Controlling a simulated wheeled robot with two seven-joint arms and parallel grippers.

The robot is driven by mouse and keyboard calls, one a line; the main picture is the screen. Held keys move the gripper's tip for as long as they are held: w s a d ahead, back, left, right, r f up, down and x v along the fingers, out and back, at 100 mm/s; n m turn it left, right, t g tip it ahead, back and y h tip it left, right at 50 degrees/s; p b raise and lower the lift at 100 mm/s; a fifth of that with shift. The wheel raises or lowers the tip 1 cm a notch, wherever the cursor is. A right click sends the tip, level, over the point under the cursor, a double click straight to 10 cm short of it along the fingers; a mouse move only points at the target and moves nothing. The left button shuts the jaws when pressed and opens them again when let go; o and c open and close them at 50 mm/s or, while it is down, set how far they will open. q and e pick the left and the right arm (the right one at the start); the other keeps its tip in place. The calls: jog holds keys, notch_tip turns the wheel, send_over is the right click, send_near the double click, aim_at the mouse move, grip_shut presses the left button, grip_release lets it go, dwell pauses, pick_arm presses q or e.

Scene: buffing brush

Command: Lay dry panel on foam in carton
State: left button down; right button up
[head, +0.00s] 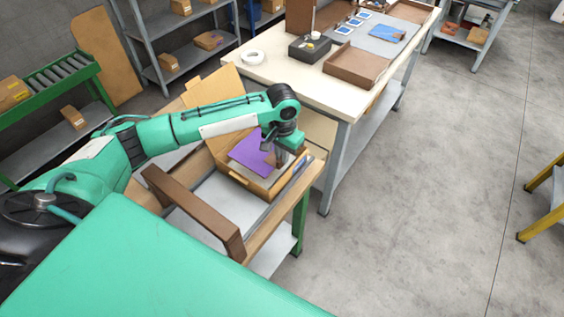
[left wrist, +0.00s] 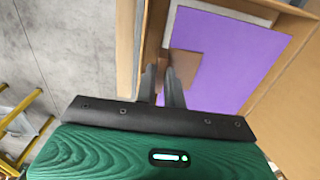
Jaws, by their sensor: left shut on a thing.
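A purple panel (head: 250,152) is over the open cardboard carton (head: 235,176), with a pale grey layer, likely the foam, visible below and beside it. My left gripper (head: 282,154) is over the carton's right part, fingers pointing down. In the left wrist view, its fingers (left wrist: 162,86) are closed at a brown block (left wrist: 184,66) that overlaps the edge of the purple panel (left wrist: 225,60). The block looks like a tab of the panel, though the join is partly hidden. I cannot tell whether the panel touches the foam. My right gripper is out of view.
The carton stands on a wood-edged bench with a brown rail (head: 195,212) in front. A white table (head: 300,75) behind holds a tape roll (head: 253,57), a black box (head: 309,48), a brown tray (head: 356,65) and a grey mat. Open floor lies right.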

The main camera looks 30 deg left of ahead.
aim_at(282, 165)
pick_arm(q)
jog(key=shift+f, duration=2.35)
jog(key=shift+p, duration=0.35)
jog(key=c, duration=1.5)
grip_release()
jog(key=shift+f, duration=0.1)
jog(key=shift+r, duration=0.3)
notch_tip(282, 165, up, 12)
jog(key=shift+f+b, duration=0.15)
jog(key=shift+b, duration=0.95)
jog(key=shift+f, duration=0.1)
